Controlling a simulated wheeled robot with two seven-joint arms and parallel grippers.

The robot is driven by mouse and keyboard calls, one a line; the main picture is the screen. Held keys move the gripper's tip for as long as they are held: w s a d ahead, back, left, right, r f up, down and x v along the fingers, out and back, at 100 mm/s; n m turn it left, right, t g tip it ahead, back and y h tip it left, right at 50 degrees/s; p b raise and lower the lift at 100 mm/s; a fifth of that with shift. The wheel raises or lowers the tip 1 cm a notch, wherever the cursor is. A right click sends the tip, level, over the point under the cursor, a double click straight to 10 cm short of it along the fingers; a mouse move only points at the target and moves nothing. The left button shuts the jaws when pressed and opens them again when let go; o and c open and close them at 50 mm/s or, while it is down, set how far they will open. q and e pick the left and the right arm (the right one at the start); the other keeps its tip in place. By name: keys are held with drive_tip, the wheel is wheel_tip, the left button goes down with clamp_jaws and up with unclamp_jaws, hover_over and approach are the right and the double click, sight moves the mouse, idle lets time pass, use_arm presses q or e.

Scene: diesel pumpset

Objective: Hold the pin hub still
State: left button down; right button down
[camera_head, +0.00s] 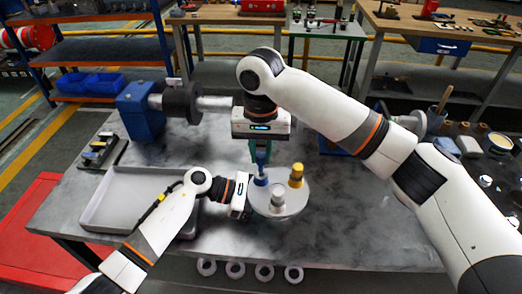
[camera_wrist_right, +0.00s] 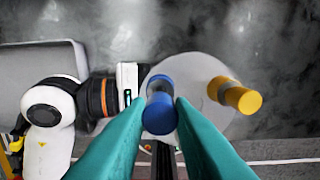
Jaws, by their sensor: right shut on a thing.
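The pin hub (camera_head: 290,205) is a round light-grey disc on the metal table, and it also shows in the right wrist view (camera_wrist_right: 215,112). A blue pin (camera_head: 261,181), a yellow pin (camera_head: 296,175) and a short grey cylinder (camera_head: 278,195) stand on it. My right gripper (camera_head: 260,165) points down over the hub, its teal fingers shut on the blue pin, whose round top shows between them in the wrist view (camera_wrist_right: 158,114). My left gripper (camera_head: 246,206) is low at the hub's left edge. Its fingers are mostly hidden, so its grip is unclear.
A shallow grey tray (camera_head: 97,205) lies left of the hub, partly behind my left arm. A blue machine with a dark flange and shaft (camera_head: 181,102) stands at the back left. Several white rings (camera_head: 235,270) show below the table's front edge. Small parts crowd the right side.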

sight(261, 154)
drive_tip(key=shift+f, duration=1.55)
drive_tip(key=c, duration=1.2)
unclamp_jaws()
wheel_tip(261, 154, up, 12)
use_arm(q)
drive_tip(key=shift+c, duration=2.3)
unclamp_jaws()
drive_tip(key=shift+a, duration=0.1)
